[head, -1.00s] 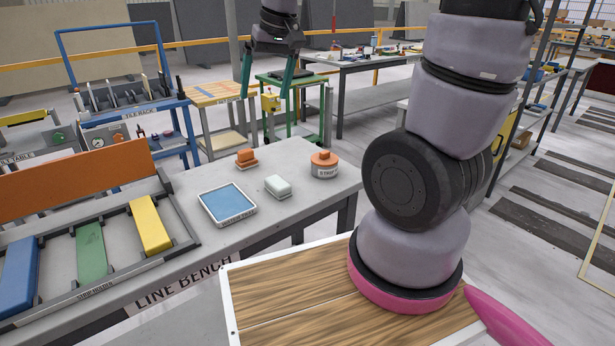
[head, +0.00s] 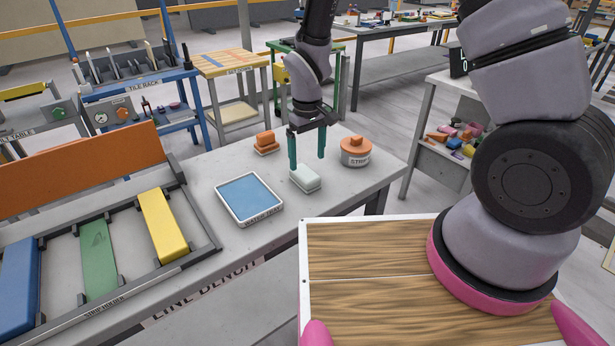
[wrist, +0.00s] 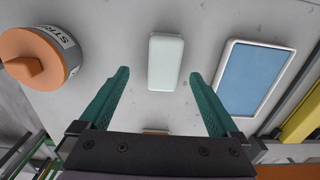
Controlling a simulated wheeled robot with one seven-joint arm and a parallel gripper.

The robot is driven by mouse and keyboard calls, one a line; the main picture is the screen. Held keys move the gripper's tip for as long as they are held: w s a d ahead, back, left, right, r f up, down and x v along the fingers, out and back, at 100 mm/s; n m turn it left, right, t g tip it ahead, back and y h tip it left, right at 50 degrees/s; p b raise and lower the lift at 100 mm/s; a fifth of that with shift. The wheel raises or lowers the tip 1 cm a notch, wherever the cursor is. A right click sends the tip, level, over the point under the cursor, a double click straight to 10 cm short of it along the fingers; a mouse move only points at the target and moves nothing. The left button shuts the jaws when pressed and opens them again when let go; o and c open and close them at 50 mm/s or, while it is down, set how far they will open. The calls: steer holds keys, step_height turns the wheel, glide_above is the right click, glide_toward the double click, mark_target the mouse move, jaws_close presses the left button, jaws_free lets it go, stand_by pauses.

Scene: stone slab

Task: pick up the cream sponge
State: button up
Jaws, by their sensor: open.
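The cream sponge (head: 306,180) is a pale, rounded block lying flat on the grey line bench (head: 235,233). It also shows in the wrist view (wrist: 165,62), upper middle, its long side running up the picture. My gripper (head: 307,163) is open and empty, its green fingers pointing down above the sponge. In the wrist view the fingertips (wrist: 160,73) stand wide, one to either side of the sponge, with space on both sides. The fingers do not touch it. Their exact height above it is hard to tell.
A blue-filled white tray (head: 249,198) lies left of the sponge. An orange-lidded round tub (head: 355,151) stands to the right. An orange block (head: 265,143) sits behind. A rack with a yellow bar (head: 163,225) occupies the bench's left. The bench front near the sponge is clear.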

mark_target(305, 172)
steer(key=shift+a+f, duration=0.2)
steer(key=shift+f, duration=1.35)
steer(key=shift+a+f, duration=0.15)
steer(key=shift+f, duration=1.35)
jaws_close()
step_height(305, 172, up, 10)
